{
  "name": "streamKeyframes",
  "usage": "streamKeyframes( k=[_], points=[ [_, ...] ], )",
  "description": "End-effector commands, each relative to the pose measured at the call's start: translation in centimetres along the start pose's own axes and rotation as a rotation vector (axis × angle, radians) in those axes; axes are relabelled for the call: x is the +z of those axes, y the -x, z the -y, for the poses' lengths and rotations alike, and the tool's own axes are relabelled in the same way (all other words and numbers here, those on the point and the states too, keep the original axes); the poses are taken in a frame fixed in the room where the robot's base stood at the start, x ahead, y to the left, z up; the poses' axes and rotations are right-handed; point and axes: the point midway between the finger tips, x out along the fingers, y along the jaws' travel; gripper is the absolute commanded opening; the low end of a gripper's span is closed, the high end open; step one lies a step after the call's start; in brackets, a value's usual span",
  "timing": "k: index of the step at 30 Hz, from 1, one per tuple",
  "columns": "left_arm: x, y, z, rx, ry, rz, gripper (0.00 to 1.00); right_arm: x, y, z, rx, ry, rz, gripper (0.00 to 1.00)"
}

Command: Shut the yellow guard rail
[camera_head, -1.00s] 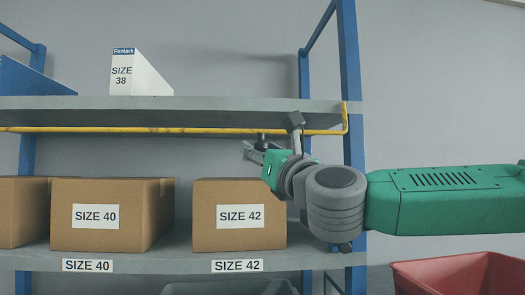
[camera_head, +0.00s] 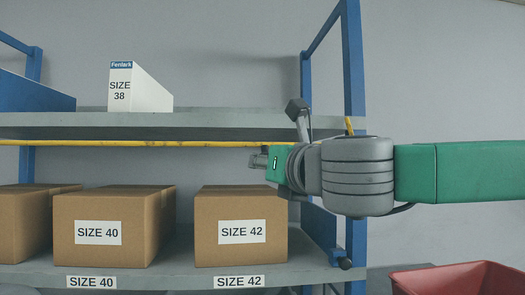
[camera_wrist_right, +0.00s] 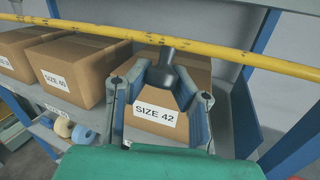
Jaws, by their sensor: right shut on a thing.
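The yellow guard rail (camera_head: 130,143) runs level just under the front of the upper shelf, above the boxes. Its right end shows as a short upright yellow piece by the blue post, partly hidden by my right arm. In the right wrist view the rail (camera_wrist_right: 235,57) crosses the picture, with a dark knob-like handle (camera_wrist_right: 166,74) below it. My right gripper (camera_head: 258,161) is at the rail, above the SIZE 42 box. In the right wrist view its fingers (camera_wrist_right: 164,82) are closed around the handle. My left gripper is not in view.
Cardboard boxes marked SIZE 40 (camera_head: 105,228) and SIZE 42 (camera_head: 240,226) stand on the lower shelf (camera_head: 180,265). A white SIZE 38 box (camera_head: 140,90) stands on the upper shelf (camera_head: 230,119). A blue post (camera_head: 354,60) rises behind my right arm. A red bin (camera_head: 455,280) is at lower right.

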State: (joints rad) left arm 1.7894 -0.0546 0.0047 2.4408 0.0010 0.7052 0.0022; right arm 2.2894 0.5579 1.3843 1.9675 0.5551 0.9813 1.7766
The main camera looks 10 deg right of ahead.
Motion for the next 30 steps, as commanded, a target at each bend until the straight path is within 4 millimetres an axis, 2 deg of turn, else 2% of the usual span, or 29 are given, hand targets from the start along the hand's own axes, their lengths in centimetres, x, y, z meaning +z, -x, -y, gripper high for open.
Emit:
streamKeyframes(
  k=[1,3,12,29,30],
  points=[
    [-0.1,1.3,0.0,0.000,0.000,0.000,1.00,0.9,0.3,-0.2,-0.005,-0.011,-0.030,0.00],
    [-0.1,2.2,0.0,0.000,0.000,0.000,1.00,1.1,0.6,-0.3,-0.013,-0.027,-0.072,0.00],
    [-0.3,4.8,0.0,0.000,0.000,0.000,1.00,1.7,1.6,-0.8,-0.033,-0.076,-0.196,0.00],
    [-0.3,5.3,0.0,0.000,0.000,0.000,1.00,1.7,1.8,-0.8,-0.040,-0.091,-0.227,0.00],
    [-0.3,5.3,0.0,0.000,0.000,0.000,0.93,1.7,1.8,-0.8,-0.040,-0.091,-0.227,0.00]
  ],
)
